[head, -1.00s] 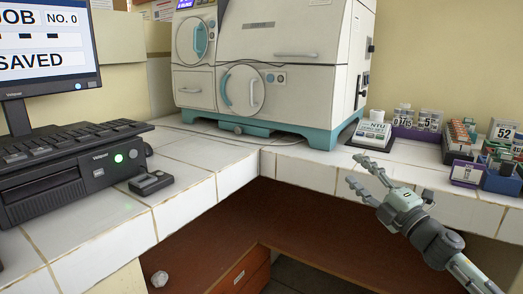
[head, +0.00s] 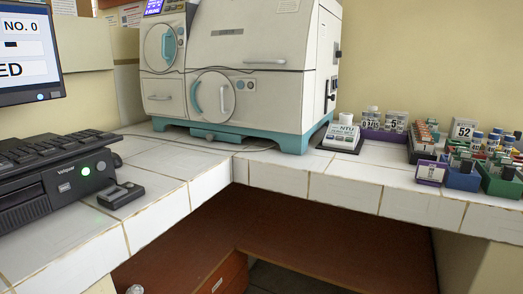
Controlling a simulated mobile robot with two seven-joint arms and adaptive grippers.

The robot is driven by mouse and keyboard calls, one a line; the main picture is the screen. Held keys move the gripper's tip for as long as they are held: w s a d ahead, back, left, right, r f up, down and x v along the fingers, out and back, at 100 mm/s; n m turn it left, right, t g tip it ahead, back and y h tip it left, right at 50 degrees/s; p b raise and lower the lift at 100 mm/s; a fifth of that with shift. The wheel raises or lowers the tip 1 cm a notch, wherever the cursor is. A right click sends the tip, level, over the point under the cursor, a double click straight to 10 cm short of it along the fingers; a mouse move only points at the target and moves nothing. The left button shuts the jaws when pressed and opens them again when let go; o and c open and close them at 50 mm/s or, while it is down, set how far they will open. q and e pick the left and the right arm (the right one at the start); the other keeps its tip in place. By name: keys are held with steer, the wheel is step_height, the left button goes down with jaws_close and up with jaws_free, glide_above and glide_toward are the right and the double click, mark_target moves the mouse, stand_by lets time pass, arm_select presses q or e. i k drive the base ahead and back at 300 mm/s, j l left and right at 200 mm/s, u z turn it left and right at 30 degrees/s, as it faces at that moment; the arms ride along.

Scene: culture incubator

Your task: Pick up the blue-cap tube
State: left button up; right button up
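Several small tubes with what look like blue caps (head: 477,138) stand in a group at the far right of the counter in the head view. They are too small to tell apart clearly, and I cannot tell which one is the blue-cap tube. They stand at or behind a blue rack (head: 463,180) and a green rack (head: 500,185). Neither of my grippers is in view.
A large incubator (head: 250,45) stands on the counter's back middle. A white NTU device (head: 341,136) and a purple rack (head: 384,135) stand right of it. A monitor (head: 28,50) and keyboard (head: 55,147) are at left.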

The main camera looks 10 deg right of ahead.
mark_target(491, 144)
steer(key=z, duration=1.55)
